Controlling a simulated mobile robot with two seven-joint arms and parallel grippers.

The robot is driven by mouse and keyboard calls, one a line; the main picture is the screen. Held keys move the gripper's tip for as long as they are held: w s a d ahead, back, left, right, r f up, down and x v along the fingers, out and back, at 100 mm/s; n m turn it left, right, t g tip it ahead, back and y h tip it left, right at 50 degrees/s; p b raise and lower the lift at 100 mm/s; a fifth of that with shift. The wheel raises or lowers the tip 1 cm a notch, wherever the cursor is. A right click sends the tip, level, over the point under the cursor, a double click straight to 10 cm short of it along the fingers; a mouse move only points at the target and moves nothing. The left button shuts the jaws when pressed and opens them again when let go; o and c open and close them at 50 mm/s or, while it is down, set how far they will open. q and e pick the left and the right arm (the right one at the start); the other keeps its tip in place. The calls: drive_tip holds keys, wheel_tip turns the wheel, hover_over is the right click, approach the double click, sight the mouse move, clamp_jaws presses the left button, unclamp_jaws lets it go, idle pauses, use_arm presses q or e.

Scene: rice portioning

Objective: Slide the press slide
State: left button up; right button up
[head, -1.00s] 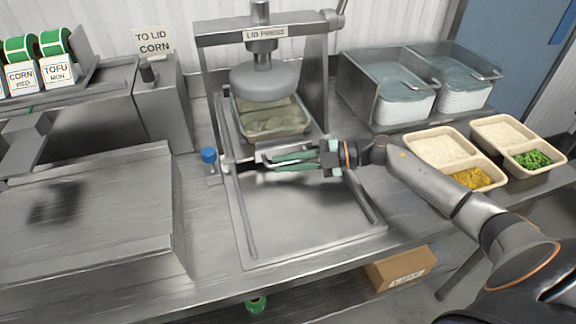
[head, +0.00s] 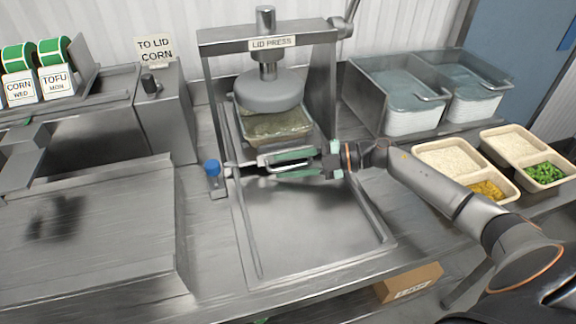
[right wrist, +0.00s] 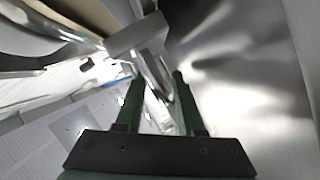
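The press slide (head: 372,205) is a steel tray on rails that runs under the lid press (head: 268,92). A filled food tray (head: 268,124) sits at its back, below the round press plate. My right gripper (head: 290,165) reaches in from the right at the slide's front handle (head: 285,167). Its green fingers lie on either side of the handle and look parted. In the right wrist view the shiny bar of the handle (right wrist: 158,78) runs between the fingers (right wrist: 154,88); contact is hard to judge. My left gripper is not in view.
Steel bins (head: 367,100) stand at the back right, and portion trays (head: 450,150) with rice, corn and peas at the right. The slide's front half is bare.

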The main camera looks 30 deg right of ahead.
drive_tip(key=shift+o, duration=0.3)
drive_tip(key=shift+s, duration=0.1)
drive_tip(key=shift+s, duration=0.1)
drive_tip(key=shift+s+d, duration=0.15)
drive_tip(key=shift+d, duration=0.2)
drive_tip(key=b+v, duration=0.1)
drive_tip(key=v, duration=0.9)
drive_tip(key=shift+s+d, duration=0.15)
drive_tip(key=shift+d, duration=0.1)
drive_tip(key=shift+s+d+r, duration=0.25)
drive_tip(key=shift+d, duration=0.15)
